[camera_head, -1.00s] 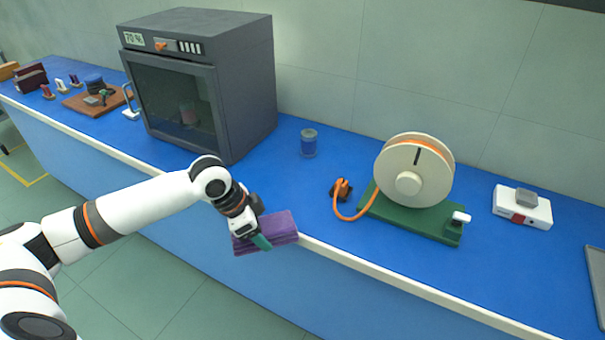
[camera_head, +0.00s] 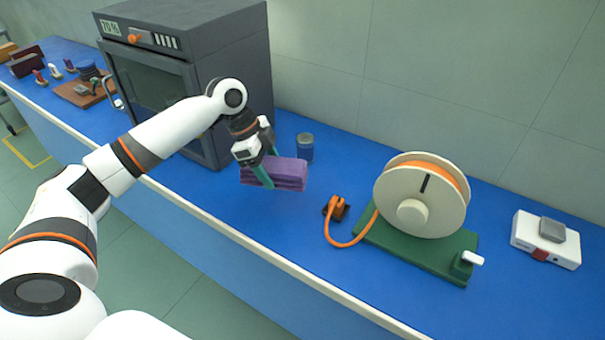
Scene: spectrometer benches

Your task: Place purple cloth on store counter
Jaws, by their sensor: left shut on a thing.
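The folded purple cloth (camera_head: 284,173) is in my left gripper (camera_head: 262,172), whose teal fingers are shut on its left part. The cloth is over the blue counter (camera_head: 225,205), between the grey oven and the orange hose. Whether its underside touches the counter I cannot tell. My right gripper is not in view.
A grey oven (camera_head: 240,75) stands at the back left. A blue jar (camera_head: 305,148) stands just behind the cloth. To the right are an orange hose plug (camera_head: 337,207), a reel (camera_head: 420,195) on a green base and a white box (camera_head: 546,240). The counter's front strip is clear.

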